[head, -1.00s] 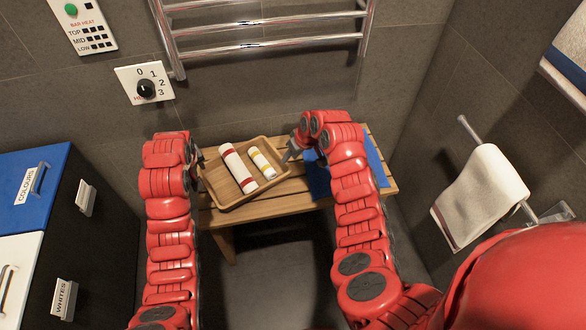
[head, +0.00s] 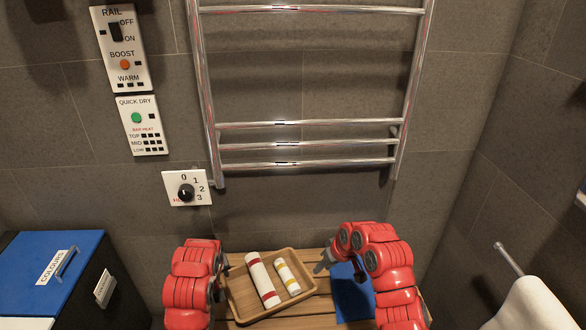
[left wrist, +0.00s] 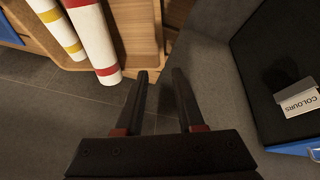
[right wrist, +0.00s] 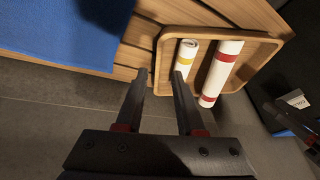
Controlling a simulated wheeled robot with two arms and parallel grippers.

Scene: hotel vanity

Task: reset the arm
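A wooden tray (head: 237,301) rests on the slatted bench and holds two white rolls, one with red bands (head: 262,279) and one with yellow bands (head: 287,275). My left gripper (left wrist: 160,74) is at the tray's left side; its fingers are apart with nothing held between them. My right gripper (right wrist: 160,74) is at the tray's right side, its fingers also apart. The tray rim (right wrist: 159,50) shows just beyond the right fingertips; contact cannot be told. In the head view my left fingers are mostly hidden by the arm.
The wooden bench (head: 317,306) carries a blue cloth (head: 352,296) under my right arm. A chrome rail (head: 300,124) and control panels (head: 140,125) are on the wall behind. A bin with a blue lid (head: 40,265) stands left; a white towel (head: 530,305) hangs right.

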